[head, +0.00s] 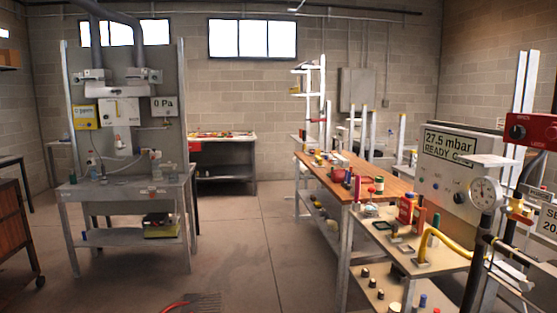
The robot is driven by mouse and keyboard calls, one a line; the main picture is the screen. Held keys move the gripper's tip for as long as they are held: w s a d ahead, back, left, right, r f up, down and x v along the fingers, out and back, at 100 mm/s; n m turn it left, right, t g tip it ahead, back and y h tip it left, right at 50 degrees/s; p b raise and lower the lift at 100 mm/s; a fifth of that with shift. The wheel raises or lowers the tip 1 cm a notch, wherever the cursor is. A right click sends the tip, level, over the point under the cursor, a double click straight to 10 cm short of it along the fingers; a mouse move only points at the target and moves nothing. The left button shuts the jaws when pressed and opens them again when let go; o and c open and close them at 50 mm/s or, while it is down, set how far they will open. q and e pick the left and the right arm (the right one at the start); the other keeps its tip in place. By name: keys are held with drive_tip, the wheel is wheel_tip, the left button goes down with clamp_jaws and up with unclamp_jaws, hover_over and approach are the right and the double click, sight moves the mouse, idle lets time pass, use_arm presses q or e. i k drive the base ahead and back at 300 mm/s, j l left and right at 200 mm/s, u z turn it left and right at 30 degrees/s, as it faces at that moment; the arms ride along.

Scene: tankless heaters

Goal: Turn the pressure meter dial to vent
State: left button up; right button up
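A pressure meter panel (428,181) stands at the right, with a display (450,146) reading "27.5 mbar READY"; the rest of that line is cut off. Below the display are small dark knobs, one of them a round dial (459,197); its markings are too small to read. A round white gauge (485,193) with a needle is in front of the panel's right side. Neither of my grippers can be made out in the head view.
A long wooden-topped bench (345,182) with bottles and small parts runs along the right. A red box (530,131) with a black knob is at the right edge. A grey workstation (125,190) stands at the left. The middle floor (240,245) is clear.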

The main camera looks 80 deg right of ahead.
sight(458, 198)
drive_tip(key=z, duration=3.85)
drive_tip(key=i+j, duration=0.15)
